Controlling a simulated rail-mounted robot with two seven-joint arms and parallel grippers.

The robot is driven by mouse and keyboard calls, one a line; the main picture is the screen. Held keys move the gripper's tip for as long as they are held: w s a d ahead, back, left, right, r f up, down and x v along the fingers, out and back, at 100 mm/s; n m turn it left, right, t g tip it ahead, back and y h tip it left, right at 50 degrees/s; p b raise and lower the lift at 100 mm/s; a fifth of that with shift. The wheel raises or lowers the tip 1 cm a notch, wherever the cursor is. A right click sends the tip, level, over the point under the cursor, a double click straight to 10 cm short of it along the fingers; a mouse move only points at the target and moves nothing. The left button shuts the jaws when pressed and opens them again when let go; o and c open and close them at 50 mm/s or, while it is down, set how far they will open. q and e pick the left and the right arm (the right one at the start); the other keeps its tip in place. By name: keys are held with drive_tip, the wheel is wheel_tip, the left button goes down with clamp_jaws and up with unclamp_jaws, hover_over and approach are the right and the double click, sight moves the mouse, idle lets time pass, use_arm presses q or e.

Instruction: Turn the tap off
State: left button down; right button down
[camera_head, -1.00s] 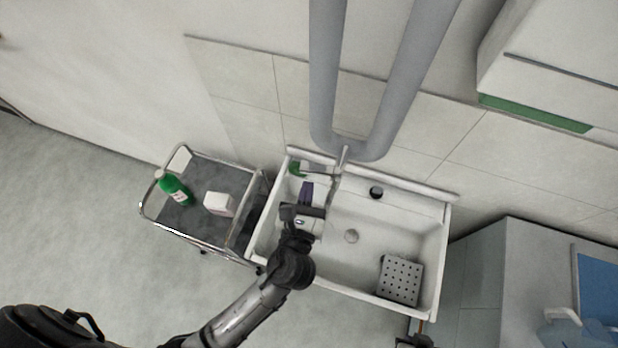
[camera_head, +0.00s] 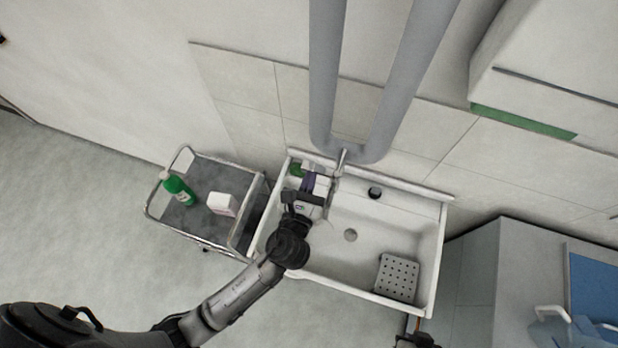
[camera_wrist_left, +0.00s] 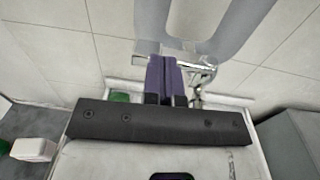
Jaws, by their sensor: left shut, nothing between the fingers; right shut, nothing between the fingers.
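The chrome tap (camera_head: 341,161) stands at the back rim of the white sink (camera_head: 436,240), below the grey pipes. In the left wrist view the tap (camera_wrist_left: 200,72) is right behind and to the right of my left fingertips (camera_wrist_left: 165,76), with a bar reaching toward them. My left gripper (camera_head: 311,181) has purple fingers, shut and empty, over the back left of the sink close to the tap. Whether they touch the tap I cannot tell. Part of the tap is hidden behind the fingers. A dark end piece at the bottom edge, seemingly my right gripper (camera_head: 416,340), is in front of the sink, far from the tap.
A metal trolley (camera_head: 205,240) left of the sink carries a green bottle (camera_head: 178,188) and a white box (camera_head: 222,204). A green item (camera_head: 296,170) sits at the sink's back left corner. A perforated plate (camera_head: 397,277) lies in the basin. Large grey pipes (camera_head: 325,80) hang above the tap.

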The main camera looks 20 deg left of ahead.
use_arm(q)
drive_tip(key=shift+w+a+m+h+p, duration=0.25)
drive_tip(key=shift+m+h+p, duration=0.25)
drive_tip(key=shift+h, duration=0.3)
use_arm(e)
drive_tip(key=shift+v, duration=1.05)
use_arm(q)
drive_tip(key=shift+f, duration=0.1)
use_arm(e)
drive_tip(key=shift+w, duration=0.1)
use_arm(q)
drive_tip(key=shift+s, duration=0.1)
